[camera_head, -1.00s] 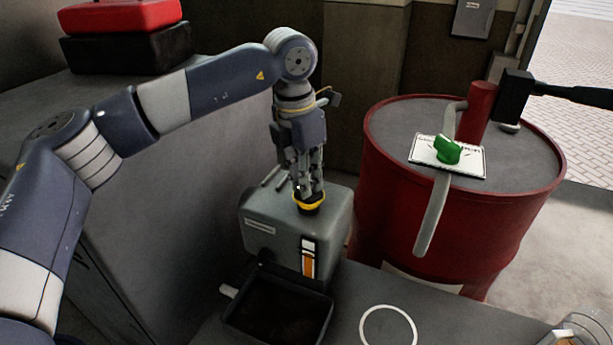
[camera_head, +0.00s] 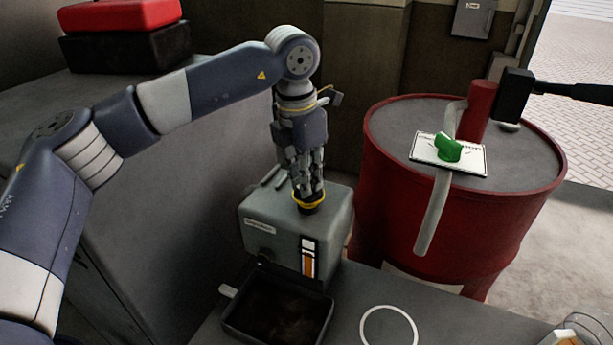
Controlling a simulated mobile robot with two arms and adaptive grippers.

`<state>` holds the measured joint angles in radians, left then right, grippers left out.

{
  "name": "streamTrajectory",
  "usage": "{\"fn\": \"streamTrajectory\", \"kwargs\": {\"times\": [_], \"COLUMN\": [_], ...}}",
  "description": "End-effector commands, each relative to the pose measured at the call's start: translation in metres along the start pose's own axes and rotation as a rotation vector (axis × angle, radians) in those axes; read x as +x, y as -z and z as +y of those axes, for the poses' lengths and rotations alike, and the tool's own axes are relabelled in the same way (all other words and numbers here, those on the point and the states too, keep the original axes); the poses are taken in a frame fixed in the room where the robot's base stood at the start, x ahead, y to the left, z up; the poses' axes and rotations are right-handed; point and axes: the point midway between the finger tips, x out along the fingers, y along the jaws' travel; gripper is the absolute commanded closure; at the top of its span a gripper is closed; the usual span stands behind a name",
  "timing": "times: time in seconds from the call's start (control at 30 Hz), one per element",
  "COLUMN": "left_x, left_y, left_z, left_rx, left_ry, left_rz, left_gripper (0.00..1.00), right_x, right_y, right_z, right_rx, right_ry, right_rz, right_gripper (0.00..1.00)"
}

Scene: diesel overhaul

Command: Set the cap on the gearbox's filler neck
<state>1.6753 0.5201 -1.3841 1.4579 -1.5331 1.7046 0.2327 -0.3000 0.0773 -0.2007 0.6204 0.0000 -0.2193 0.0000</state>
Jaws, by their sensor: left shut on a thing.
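The gearbox (camera_head: 272,232) is a grey-green box on the bench, with an orange and white level strip on its front. The cap (camera_head: 309,201) is yellow with a dark lower part and sits at the top of the gearbox, over the filler neck. The neck itself is hidden under the cap. My left gripper (camera_head: 308,190) comes down from above and is shut on the cap. Whether the cap rests fully on the neck I cannot tell. My right gripper is not in view.
A dark open drip tray (camera_head: 232,325) stands in front of the gearbox. A white ring (camera_head: 388,311) marks the bench to its right. A red drum (camera_head: 440,215) with a pump, a hose and a green-handled part (camera_head: 448,148) stands behind right. A red case (camera_head: 122,16) lies at upper left.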

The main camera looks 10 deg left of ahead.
Motion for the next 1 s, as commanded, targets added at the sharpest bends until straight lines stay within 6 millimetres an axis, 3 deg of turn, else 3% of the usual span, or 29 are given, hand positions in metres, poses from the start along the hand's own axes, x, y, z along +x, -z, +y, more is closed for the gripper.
{"fn": "streamTrajectory", "kwargs": {"times": [1.0], "left_x": [0.0108], "left_y": [0.0017], "left_z": [-0.0001], "left_rx": [0.0], "left_ry": [0.001], "left_rz": [0.002], "left_gripper": [1.0], "right_x": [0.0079], "right_y": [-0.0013], "right_z": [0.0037], "right_rx": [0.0], "right_ry": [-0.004], "right_rz": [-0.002], "right_gripper": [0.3]}}
